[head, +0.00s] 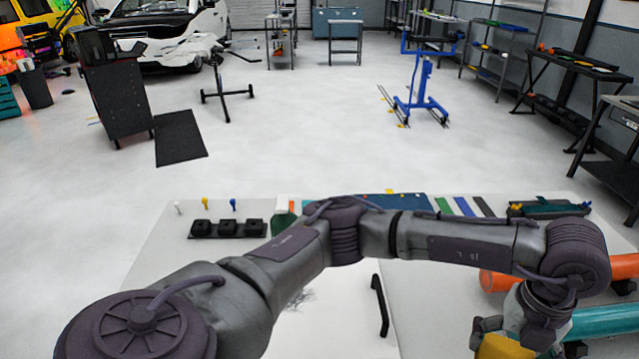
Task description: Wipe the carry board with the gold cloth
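The carry board (335,335) is a pale panel at the bottom centre of the head view, with a black handle (380,305) along its right side. A grey smudge (298,298) shows on it, and my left arm covers its far part. My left arm reaches across the table to the lower right. Its gripper (532,338) is at the bottom edge, right of the board, and its fingertips are not clearly visible. Gold cloth (496,342) shows right beside that gripper, partly cut off; I cannot tell whether it is gripped. My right gripper is not in view.
On the white table (165,245) stand black blocks (228,228), small coloured pins and several coloured strips (464,206). A dark green tray (545,209) lies at the back right. Orange (494,281) and teal (605,321) rolls lie near the gripper.

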